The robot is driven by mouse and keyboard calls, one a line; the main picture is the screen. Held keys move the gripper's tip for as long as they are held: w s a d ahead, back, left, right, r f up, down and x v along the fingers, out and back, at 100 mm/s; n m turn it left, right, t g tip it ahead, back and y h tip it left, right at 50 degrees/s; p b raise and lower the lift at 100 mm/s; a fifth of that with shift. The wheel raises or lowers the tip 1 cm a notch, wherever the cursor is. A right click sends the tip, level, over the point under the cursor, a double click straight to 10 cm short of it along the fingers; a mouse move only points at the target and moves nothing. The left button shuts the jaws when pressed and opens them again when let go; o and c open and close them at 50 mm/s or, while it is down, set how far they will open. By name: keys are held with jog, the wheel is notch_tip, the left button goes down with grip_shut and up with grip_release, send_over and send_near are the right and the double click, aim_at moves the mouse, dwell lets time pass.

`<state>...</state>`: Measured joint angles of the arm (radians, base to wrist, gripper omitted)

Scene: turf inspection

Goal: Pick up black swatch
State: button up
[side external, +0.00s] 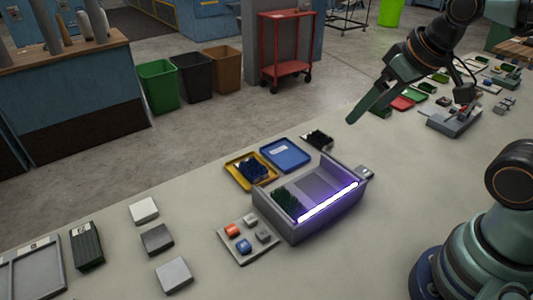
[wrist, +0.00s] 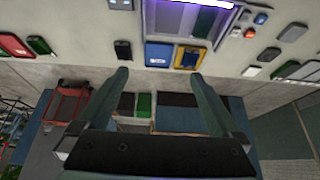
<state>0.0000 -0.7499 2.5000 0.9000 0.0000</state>
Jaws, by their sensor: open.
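A small black swatch (side external: 317,139) lies on the table behind the lit grey box, just right of the blue tray. In the wrist view it appears as a small dark rectangle (wrist: 122,50) left of the blue tray. My gripper (side external: 352,119) is raised above the table, to the right of the swatch in the side view. In the wrist view its two fingers (wrist: 158,74) are wide apart with nothing between them.
A blue tray (side external: 286,154) and a yellow tray (side external: 236,172) holding a dark blue swatch stand beside it. The grey box (side external: 325,221) has a glowing light bar and a green swatch inside. A button panel (side external: 236,247) sits left. Red and green items lie farther right.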

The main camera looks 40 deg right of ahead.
jog(key=shift+w, duration=0.1)
dwell(0.4)
jog(key=n+g, duration=0.6)
jog(key=n, duration=1.2)
send_over(321, 136)
notch_tip(321, 136, down, 12)
notch_tip(321, 136, down, 12)
jog(key=shift+f, duration=0.2)
jog(key=c, duration=1)
jog(key=shift+r, duration=0.1)
